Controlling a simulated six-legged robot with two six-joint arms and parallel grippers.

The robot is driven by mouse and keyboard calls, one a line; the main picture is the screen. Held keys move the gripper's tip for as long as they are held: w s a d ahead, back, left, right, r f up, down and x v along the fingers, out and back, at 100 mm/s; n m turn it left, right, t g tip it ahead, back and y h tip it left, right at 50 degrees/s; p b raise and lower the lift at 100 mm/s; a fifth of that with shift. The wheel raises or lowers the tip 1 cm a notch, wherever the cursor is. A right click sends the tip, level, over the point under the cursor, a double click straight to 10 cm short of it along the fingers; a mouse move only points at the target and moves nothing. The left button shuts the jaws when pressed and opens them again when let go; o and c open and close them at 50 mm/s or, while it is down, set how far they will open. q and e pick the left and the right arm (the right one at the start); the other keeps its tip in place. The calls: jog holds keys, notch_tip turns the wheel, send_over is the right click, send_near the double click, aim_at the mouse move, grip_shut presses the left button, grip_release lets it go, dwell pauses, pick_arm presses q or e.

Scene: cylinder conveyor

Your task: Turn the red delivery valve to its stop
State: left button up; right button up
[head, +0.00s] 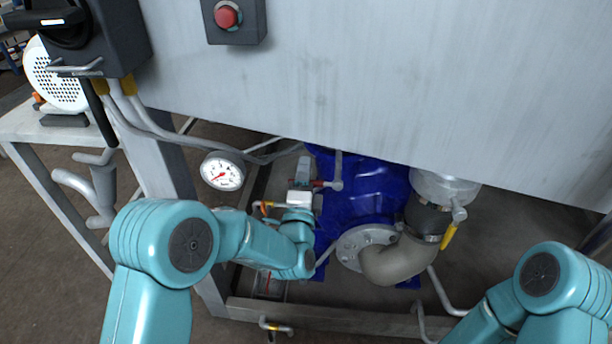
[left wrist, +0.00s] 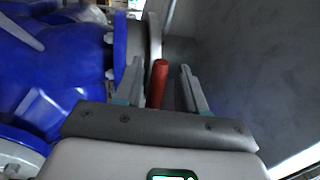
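The red valve handle (left wrist: 159,82) shows in the left wrist view as a short red bar between the two fingers of my left gripper (left wrist: 160,88). The fingers are open, with a visible gap on each side of the handle. In the head view my left gripper (head: 303,172) reaches down beside the blue pump housing (head: 362,195). A small part of the red handle (head: 320,184) shows there, right beside the fingers. The rest of the valve is mostly hidden. My right arm is at the lower right, and its gripper is out of the picture.
A grey panel with a red button (head: 227,16) overhangs the pump. A pressure gauge (head: 222,171) is left of my left gripper. A thick beige hose elbow (head: 400,262) and a yellow lever (head: 449,236) are to the right. A frame rail (head: 350,312) runs along the front.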

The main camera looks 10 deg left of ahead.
pick_arm(q)
jog(key=shift+s+d+f, duration=0.1)
jog(key=shift+d+f, duration=0.05)
jog(key=p+v, duration=0.1)
jog(key=v, duration=1.5)
jog(key=shift+s, duration=0.15)
